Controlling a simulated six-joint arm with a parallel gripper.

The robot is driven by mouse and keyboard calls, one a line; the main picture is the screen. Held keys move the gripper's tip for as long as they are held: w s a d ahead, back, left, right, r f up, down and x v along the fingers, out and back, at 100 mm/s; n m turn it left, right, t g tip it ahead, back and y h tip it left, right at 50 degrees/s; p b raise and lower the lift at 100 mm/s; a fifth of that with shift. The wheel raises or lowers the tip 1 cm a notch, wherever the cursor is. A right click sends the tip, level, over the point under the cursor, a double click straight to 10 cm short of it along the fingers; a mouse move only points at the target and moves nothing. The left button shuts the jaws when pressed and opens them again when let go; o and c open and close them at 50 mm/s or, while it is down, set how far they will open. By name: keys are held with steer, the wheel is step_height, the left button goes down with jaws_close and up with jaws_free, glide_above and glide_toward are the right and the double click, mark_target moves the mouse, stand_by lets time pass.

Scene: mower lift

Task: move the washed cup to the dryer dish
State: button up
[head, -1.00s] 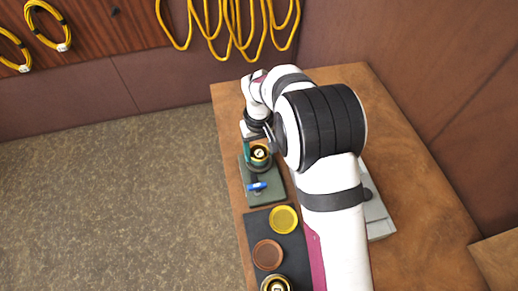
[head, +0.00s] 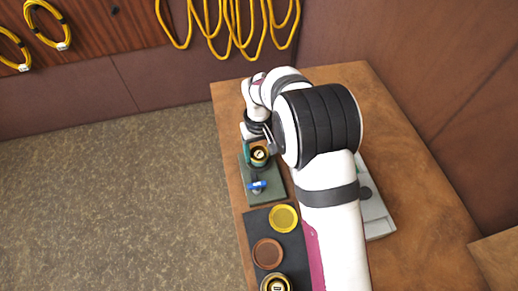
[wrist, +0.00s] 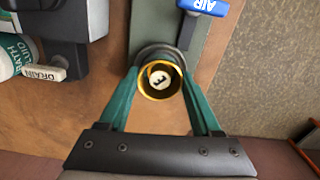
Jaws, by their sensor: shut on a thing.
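A cup with a gold rim, a dark inside and a white lettered disc (wrist: 160,80) is between the green fingers of my gripper (wrist: 162,88) in the wrist view. The gripper is shut on it. In the head view the cup (head: 259,154) is at the far end of a green stand (head: 270,192), by a round grey holder (wrist: 158,52). I cannot tell whether it rests there or is raised. A yellow dish (head: 284,218) and a brown dish (head: 268,254) lie on a dark mat (head: 256,222). No label shows which is the dryer dish.
A blue AIR lever (wrist: 204,6) is on the stand. Another gold-rimmed cup (head: 276,284) stands at the near end of the mat. A grey machine (head: 376,216) is partly hidden behind my arm. A DRAIN tag (wrist: 44,73) shows in the wrist view. The table's right side is clear.

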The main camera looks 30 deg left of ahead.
mark_target(259, 155)
steer(key=o, duration=1.1)
step_height(259, 155, up, 11)
stand_by(0.3)
steer(key=s+d+r+m, duration=0.3)
steer(key=d, duration=0.5)
steer(key=s+d+r+m+y, duration=0.1)
steer(key=s+d+r+m, duration=0.25)
steer(key=d, duration=0.45)
steer(key=s+d+r+m, duration=0.2)
steer(key=s+d+m, duration=0.15)
steer(key=d, duration=0.55)
steer(key=s+d+f+m, duration=0.2)
steer(key=s+d+m, duration=0.2)
steer(key=s, duration=0.6)
steer(key=shift+d+f+m+y, duration=0.25)
steer(key=shift+m+y, duration=0.15)
steer(key=shift+m, duration=0.4)
